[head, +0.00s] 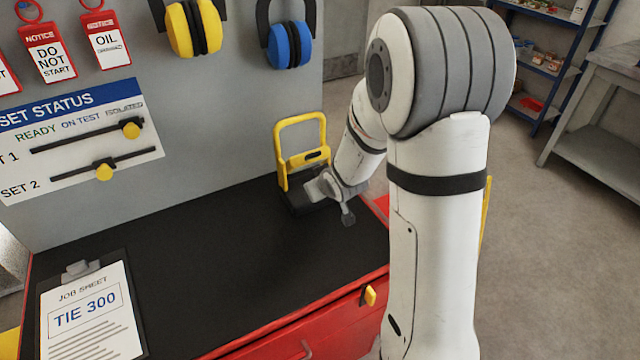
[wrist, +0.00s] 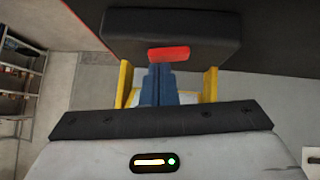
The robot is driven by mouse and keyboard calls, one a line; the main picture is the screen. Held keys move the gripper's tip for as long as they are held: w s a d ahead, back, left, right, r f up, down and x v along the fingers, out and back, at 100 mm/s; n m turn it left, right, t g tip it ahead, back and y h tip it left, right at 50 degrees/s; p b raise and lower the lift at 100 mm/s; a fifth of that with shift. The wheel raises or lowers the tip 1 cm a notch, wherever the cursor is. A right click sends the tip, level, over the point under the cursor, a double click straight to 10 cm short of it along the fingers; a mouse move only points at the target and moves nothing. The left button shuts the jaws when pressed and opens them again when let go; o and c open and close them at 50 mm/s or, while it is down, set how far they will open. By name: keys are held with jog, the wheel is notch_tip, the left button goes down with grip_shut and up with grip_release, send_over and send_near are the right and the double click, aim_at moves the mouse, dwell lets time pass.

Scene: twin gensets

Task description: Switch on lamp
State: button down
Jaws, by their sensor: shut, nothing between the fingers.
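The lamp (head: 289,165) has a yellow frame with a tall handle and a dark base, and stands upright at the back right of the black bench top. In the wrist view the lamp's black body (wrist: 130,30) fills the upper middle, with a red button (wrist: 168,53) on it and yellow frame parts to both sides. My gripper (wrist: 160,70) is shut and empty, its blue fingertips at the lower edge of the red button. I cannot tell whether they touch it. In the head view my gripper (head: 323,187) is in front of the lamp and partly hides it. No lit lamp face shows.
A clipboard with a job sheet (head: 92,318) lies at the bench's front left. The grey back panel (head: 235,130) carries red tags, yellow earmuffs (head: 194,27), blue earmuffs (head: 290,45) and a status board (head: 75,140). The middle of the bench top is clear.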

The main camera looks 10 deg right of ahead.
jog(key=shift+d+f, duration=0.15)
jog(key=shift+f, duration=0.1)
jog(key=shift+f+b, duration=0.1)
jog(key=shift+b, duration=0.2)
jog(key=shift+s+a+b, duration=0.35)
jog(key=shift+a+b, duration=0.35)
jog(key=shift+a, duration=0.1)
jog(key=r+p, duration=0.2)
jog(key=r, duration=0.1)
jog(key=r+p, duration=0.1)
jog(key=shift+a+r, duration=0.25)
jog(key=p+v, duration=0.3)
jog(key=v, duration=0.7)
